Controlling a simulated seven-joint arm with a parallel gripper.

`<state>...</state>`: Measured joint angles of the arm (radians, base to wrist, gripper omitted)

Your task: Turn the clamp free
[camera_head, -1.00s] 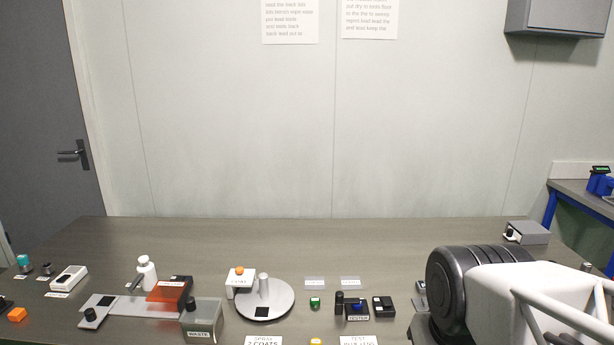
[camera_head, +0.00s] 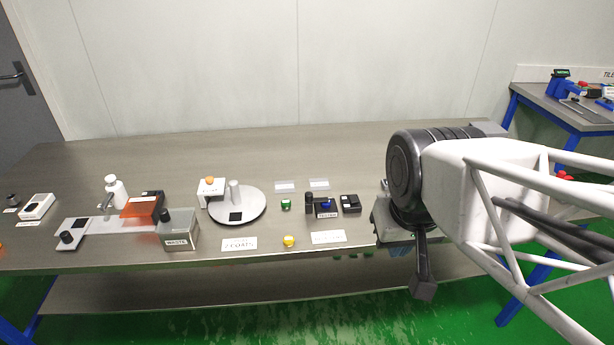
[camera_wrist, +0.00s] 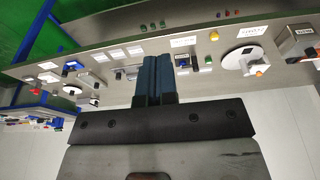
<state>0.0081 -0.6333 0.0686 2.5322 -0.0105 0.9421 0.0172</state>
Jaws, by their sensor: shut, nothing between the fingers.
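My gripper (camera_wrist: 153,62) is shut and empty in the wrist view, its two blue fingers side by side. They point over the bench, clear of the things I can make out there. I cannot pick out the clamp for certain in either view.
On the bench (camera_head: 300,150) stand a round grey plate (camera_head: 255,206), a waste box (camera_head: 181,236), an orange shield (camera_head: 140,207), a white bottle (camera_head: 115,190) and a dark tester (camera_head: 325,207). A yellow button (camera_head: 289,241) sits by the front edge. The back of the bench is clear.

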